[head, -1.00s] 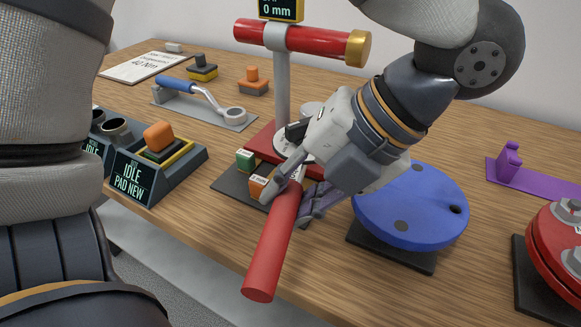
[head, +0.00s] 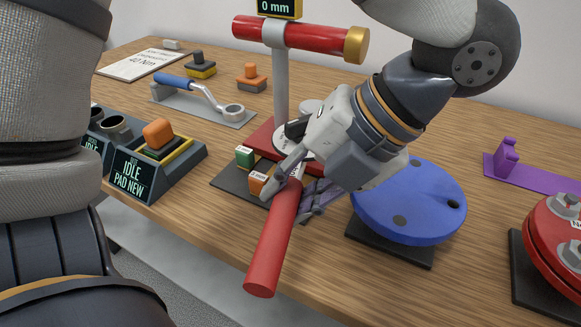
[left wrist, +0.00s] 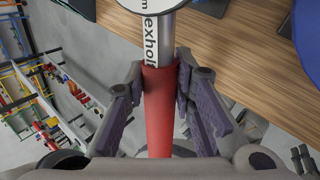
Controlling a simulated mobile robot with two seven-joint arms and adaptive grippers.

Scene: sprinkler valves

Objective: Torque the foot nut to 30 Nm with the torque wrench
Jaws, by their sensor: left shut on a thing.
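My left gripper (head: 296,197) is shut on the red handle (head: 270,255) of a tool that appears to be the torque wrench. In the left wrist view the red handle (left wrist: 158,110) runs between the fingers, and a pale shaft with black lettering (left wrist: 155,35) continues beyond them to a round white part. The tool's far end reaches toward the foot of the grey post (head: 281,90), on the red base plate (head: 262,136). The foot nut is not clearly seen; the tool and gripper cover that area.
A blue disc (head: 425,205) stands close right of my gripper, with a red flanged part (head: 550,250) farther right. A green block (head: 244,157) and an orange block (head: 258,183) sit beside the base. A blue-handled ring wrench (head: 175,81) and an IDLE pad station (head: 150,170) are left.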

